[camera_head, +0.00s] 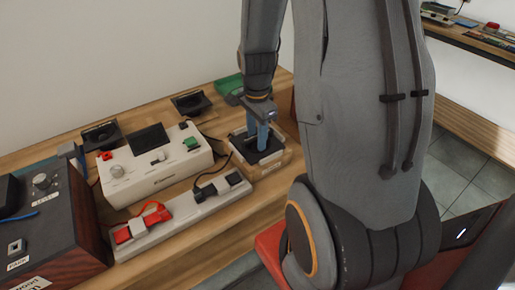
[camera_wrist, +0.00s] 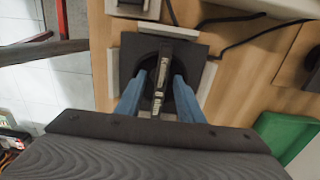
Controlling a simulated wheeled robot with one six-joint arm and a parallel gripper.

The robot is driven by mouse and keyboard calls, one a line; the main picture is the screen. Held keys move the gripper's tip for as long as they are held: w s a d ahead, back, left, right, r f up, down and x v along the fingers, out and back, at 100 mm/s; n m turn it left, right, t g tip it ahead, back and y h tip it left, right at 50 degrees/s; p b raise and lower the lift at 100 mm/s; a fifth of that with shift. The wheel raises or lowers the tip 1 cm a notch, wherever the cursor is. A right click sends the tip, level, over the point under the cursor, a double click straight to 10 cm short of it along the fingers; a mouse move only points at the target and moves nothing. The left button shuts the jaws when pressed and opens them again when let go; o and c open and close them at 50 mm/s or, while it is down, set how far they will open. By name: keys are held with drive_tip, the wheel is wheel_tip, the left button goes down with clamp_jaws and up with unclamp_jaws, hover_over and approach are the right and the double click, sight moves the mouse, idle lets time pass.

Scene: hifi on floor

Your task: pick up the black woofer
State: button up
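A black, square-framed woofer with a round dark middle (camera_wrist: 195,58) lies below my gripper in the wrist view. In the head view it shows as a dark square (camera_head: 270,154) on a light, low-walled stand (camera_head: 281,160). My gripper (camera_wrist: 161,76) has two blue fingers pointing down at the woofer's middle, one on each side of a narrow dark bar (camera_wrist: 162,65). The fingers are apart, with gaps to the bar. In the head view my gripper (camera_head: 257,148) reaches down to the woofer. The fingertips' exact contact is hidden.
Left on the wooden bench stand a white device (camera_head: 160,178), a power strip (camera_head: 205,203) with red and black plugs, and a dark wood-sided box (camera_head: 60,225). Two other black speaker-like pieces (camera_head: 102,137) (camera_head: 190,103) and a green box (camera_head: 229,86) are behind. Cables lie nearby.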

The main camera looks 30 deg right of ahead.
idle(0.3)
clamp_jaws()
